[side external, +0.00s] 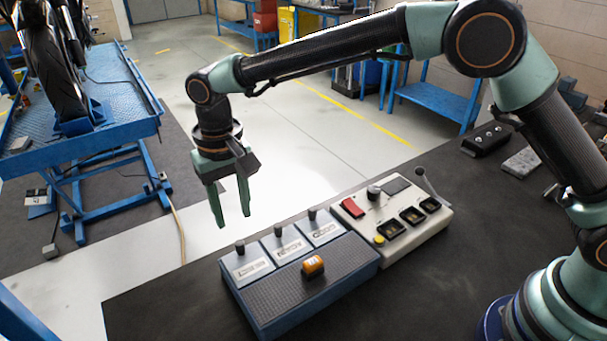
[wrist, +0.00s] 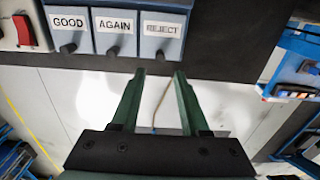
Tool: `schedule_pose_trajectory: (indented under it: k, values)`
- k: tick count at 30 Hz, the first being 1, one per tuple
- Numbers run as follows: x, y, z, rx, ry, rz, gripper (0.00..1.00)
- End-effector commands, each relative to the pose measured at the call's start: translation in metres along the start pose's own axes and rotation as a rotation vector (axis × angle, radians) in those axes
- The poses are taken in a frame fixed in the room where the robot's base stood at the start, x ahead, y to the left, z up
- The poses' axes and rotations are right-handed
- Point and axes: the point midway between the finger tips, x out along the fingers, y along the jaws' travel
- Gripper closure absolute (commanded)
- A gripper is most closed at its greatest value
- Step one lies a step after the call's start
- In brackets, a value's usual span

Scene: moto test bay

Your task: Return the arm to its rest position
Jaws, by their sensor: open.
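My gripper (side external: 231,203) hangs from my outstretched arm, its two green fingers pointing down beyond the far edge of the dark bench. It is open, with nothing between the fingers. In the wrist view my gripper (wrist: 159,75) has its fingertips apart, near the bench edge by the REJECT label. A blue-grey sorting box (side external: 307,292) with GOOD, AGAIN and REJECT labels stands on the bench, right of and below my gripper. An orange cylinder (side external: 313,266) lies on the box's dark ribbed top.
A pale control box (side external: 405,244) with a red switch (side external: 353,208), a yellow button and a small lever adjoins the sorting box. Dark and grey blocks (side external: 486,139) lie at the bench's back right. A blue lift table (side external: 85,130) carrying a motorcycle stands at left. Open floor lies between.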

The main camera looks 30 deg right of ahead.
Motion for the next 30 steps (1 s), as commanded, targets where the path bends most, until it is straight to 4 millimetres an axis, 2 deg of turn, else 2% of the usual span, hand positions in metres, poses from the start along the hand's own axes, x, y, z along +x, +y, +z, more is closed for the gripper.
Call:
schedule_pose_trajectory:
  k: [5,8,14,19,24,30]
  values:
    - [-0.005,0.005,-0.002,0.002,0.007,-0.005,0.55]
    - [-0.021,0.021,-0.004,0.004,0.026,-0.017,0.55]
    - [-0.07,0.079,-0.002,0.007,0.099,-0.051,0.55]
    - [-0.103,0.132,0.012,0.007,0.17,-0.07,0.55]
    - [-0.125,0.182,0.036,0.007,0.244,-0.076,0.55]
    - [-0.137,0.233,0.072,0.006,0.334,-0.066,0.55]
